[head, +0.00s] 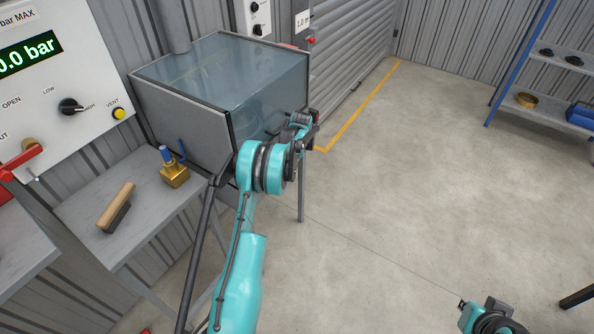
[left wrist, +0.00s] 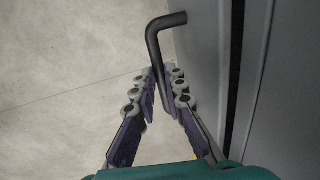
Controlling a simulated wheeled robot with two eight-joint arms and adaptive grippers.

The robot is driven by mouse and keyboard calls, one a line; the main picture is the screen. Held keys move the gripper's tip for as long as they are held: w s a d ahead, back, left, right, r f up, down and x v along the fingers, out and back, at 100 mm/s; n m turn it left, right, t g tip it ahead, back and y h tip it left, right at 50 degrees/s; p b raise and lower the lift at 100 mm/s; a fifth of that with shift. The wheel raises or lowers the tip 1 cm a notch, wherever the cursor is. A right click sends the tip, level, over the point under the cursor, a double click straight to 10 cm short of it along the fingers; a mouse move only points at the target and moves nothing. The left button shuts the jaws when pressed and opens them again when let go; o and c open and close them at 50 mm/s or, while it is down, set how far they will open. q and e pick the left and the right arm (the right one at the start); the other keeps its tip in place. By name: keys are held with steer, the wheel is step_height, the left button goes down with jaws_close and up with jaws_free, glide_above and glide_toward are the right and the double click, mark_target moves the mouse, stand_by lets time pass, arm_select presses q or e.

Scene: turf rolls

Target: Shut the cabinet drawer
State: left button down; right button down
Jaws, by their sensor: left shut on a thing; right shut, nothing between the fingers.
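In the left wrist view a black bent bar handle (left wrist: 166,22) stands off a grey upright panel (left wrist: 207,60). The handle's lower part runs down between the fingers of my left gripper (left wrist: 163,88), which is shut on it. In the head view my teal left arm reaches up to the grey, glass-sided tank, and the left gripper by its right edge is mostly hidden by the wrist. My right gripper (head: 463,305) is low at the right, over bare floor, shut and empty. I cannot make out the cabinet drawer's outline or how far it stands open.
The tank (head: 185,112) stands beyond a grey bench (head: 120,245) holding a wooden-handled brush (head: 118,205) and a brass valve (head: 174,174). A control panel (head: 60,80) is at the left. A blue-framed shelf (head: 550,108) stands at the back right. The floor between is clear.

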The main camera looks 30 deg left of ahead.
arm_select(q)
steer(key=shift+a, duration=0.25)
steer(key=c, duration=1.6)
jaws_free()
steer(key=shift+a, duration=0.15)
steer(key=shift+d, duration=0.25)
